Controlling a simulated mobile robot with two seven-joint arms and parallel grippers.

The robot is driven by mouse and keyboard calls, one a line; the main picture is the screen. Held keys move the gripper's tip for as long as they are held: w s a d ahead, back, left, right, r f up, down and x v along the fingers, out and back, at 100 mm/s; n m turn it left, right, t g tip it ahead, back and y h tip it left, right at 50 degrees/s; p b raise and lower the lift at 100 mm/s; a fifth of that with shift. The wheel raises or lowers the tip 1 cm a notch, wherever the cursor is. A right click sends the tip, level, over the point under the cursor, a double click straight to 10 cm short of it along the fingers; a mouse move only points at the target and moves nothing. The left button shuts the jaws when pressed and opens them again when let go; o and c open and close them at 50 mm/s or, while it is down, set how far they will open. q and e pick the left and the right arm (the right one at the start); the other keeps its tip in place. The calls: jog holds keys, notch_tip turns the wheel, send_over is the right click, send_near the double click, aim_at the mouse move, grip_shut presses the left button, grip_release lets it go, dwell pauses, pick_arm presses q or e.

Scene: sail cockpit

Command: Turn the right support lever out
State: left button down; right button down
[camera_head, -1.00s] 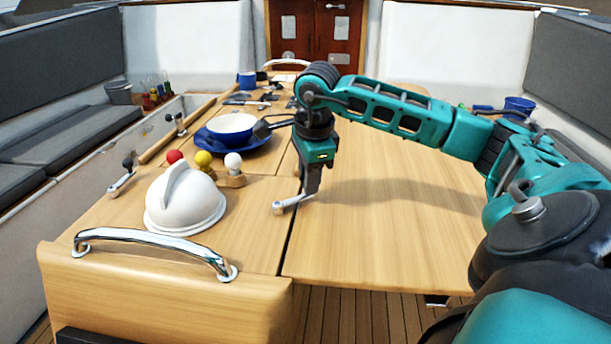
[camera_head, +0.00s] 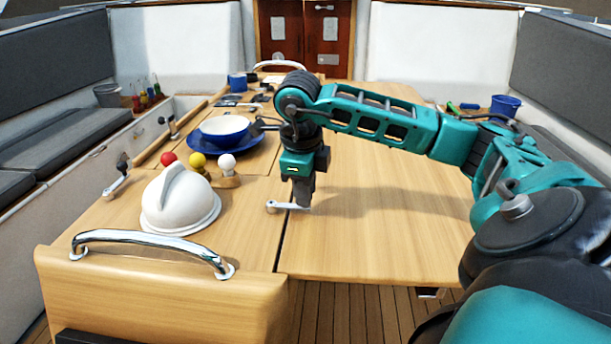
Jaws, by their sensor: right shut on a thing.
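The right support lever (camera_head: 275,206) is a small silver arm with a round pivot end at the seam of the wooden table (camera_head: 370,244). It now lies nearly level across the picture, pointing right over the right leaf. My right gripper (camera_head: 301,202) points down from above and is shut on the lever's outer end, hiding its knob. A similar lever (camera_head: 116,184) with a black knob is at the table's left side. My left gripper is not in view.
Left of the lever stand a white domed compass housing (camera_head: 180,203), a chrome handrail (camera_head: 152,238), and red, yellow and white balls (camera_head: 198,161) on a wooden holder. A blue plate and bowl (camera_head: 224,128) lie behind. The right leaf is clear.

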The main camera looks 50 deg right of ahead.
dwell(0.4)
jog(key=c, duration=0.9)
grip_release()
jog(key=shift+a, duration=0.1)
jog(key=shift+s+a+r+p, duration=0.15)
jog(key=shift+a+r+p, duration=0.2)
jog(key=shift+r, duration=1.75)
jog(key=shift+s+a+r+p, duration=0.2)
jog(key=shift+a+r+p, duration=0.2)
jog(key=shift+r, duration=1.7)
jog(key=shift+s+a+r+p, duration=0.15)
jog(key=shift+a+r+p, duration=0.2)
jog(key=shift+r, duration=1.75)
